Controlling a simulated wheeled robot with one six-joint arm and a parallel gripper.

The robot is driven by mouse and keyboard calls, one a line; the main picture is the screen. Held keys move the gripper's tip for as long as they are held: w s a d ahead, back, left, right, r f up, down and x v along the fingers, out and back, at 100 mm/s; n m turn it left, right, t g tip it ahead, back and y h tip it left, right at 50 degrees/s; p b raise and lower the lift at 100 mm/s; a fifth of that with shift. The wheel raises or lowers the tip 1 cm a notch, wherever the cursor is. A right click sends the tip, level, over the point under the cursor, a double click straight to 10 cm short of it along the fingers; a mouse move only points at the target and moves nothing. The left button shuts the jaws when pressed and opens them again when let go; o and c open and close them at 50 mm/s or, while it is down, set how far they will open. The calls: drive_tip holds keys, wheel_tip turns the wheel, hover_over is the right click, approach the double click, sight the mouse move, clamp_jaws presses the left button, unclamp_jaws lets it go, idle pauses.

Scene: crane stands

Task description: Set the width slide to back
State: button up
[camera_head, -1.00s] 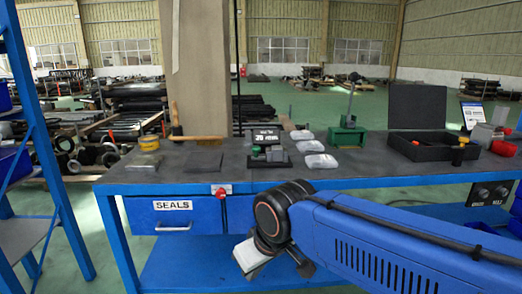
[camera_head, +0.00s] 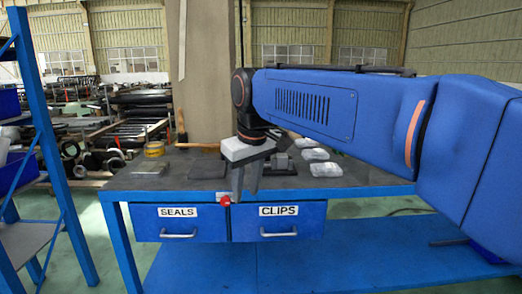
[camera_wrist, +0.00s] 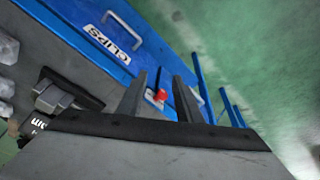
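A small dark fixture with a grey block on a black base (camera_head: 280,167) stands on the bench, partly hidden behind my gripper. It also shows at the left of the wrist view, where the grey block (camera_wrist: 52,98) sits on the black base beside white lettering. I take it to be the width slide, but cannot read its setting. My gripper (camera_head: 246,196) points down at the bench's front edge, in front of and left of the fixture. In the wrist view its two fingers (camera_wrist: 157,85) are apart with nothing held between them.
A red knob (camera_head: 225,201) on the bench's front edge lies close to my fingers. Drawers marked SEALS (camera_head: 178,222) and CLIPS (camera_head: 279,220) are shut below. A blue rack (camera_head: 50,150) stands left.

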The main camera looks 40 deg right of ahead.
drive_tip(key=w+d+r+n+g, duration=0.1)
drive_tip(key=w+d+r+g, duration=0.1)
drive_tip(key=w+d+r, duration=0.7)
drive_tip(key=w+d+r+g, duration=0.1)
drive_tip(key=w+d+r, duration=0.6)
drive_tip(key=r, duration=0.4)
wheel_tip(320, 180, down, 18)
drive_tip(key=shift+s+r, duration=0.15)
drive_tip(key=shift+r, duration=0.1)
